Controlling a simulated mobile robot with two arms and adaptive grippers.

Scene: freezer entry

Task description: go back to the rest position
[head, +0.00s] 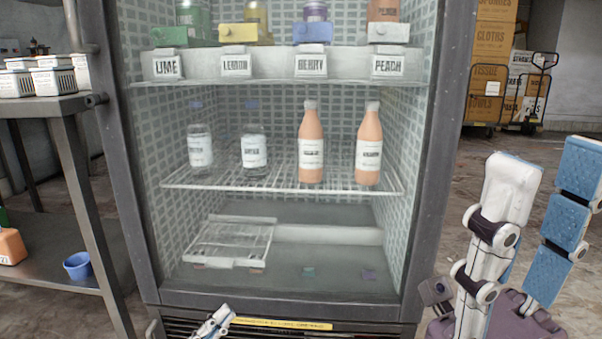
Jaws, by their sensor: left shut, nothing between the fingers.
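My left gripper (217,321) shows at the bottom edge, low in front of the freezer (277,305). Its white fingers are together with nothing between them. The rest of that arm is out of view. My right arm (490,235), white and blue, is folded at the right, beside the freezer. I cannot make out its gripper. The freezer has a dark frame, and its glass front appears shut.
Two peach bottles (311,148) and two clear jars (254,152) stand on the wire shelf (285,183), below a labelled bottle row. A steel table (45,106) with white baskets stands left. Cartons (483,90) on a trolley stand back right.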

